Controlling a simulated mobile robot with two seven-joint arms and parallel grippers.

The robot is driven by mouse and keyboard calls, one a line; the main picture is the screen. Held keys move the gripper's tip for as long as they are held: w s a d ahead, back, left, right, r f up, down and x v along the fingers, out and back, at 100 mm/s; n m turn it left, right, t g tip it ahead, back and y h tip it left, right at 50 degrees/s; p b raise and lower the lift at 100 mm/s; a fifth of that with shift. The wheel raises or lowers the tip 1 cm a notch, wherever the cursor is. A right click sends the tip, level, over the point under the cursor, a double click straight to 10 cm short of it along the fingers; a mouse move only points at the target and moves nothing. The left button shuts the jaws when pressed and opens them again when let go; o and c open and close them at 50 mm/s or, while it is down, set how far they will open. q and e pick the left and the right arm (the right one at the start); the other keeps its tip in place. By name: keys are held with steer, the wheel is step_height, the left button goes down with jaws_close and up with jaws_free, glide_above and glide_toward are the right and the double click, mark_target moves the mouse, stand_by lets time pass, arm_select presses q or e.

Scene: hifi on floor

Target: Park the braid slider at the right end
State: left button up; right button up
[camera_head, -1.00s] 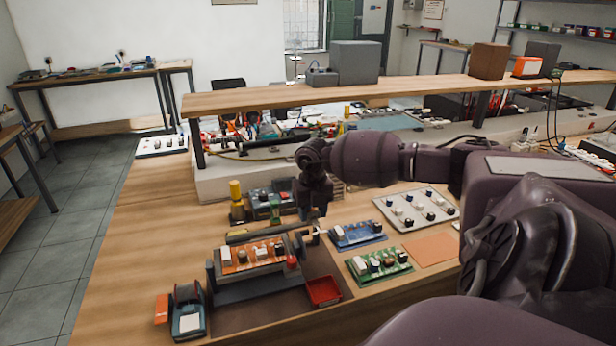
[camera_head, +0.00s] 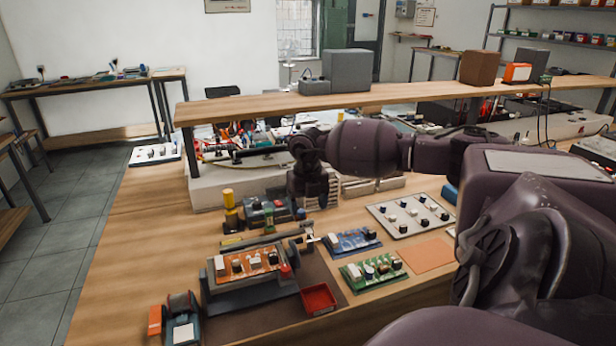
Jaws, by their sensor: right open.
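An orange circuit board (camera_head: 246,263) with several knobs and a white block sits in a dark holder (camera_head: 250,297) on the bench. A thin dark rail (camera_head: 262,241) runs along the back of this holder. A small grey and pale piece (camera_head: 306,239), which may be the braid slider, is at the rail's right end; its exact shape is too small to tell. My right gripper (camera_head: 311,203) points down above and behind that end, apart from it. It is open, and I see nothing held in it. My left gripper is out of view.
A red tray (camera_head: 319,299) lies right of the holder. Blue (camera_head: 353,242) and green (camera_head: 373,270) boards lie further right. A device with a yellow-topped post (camera_head: 229,205) stands behind the rail, and a tape dispenser-like item (camera_head: 182,318) stands front left. A raised shelf (camera_head: 380,96) spans the back.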

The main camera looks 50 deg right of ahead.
mark_target(308, 221)
step_height(308, 221, up, 6)
stand_by(0.4)
stand_by(0.5)
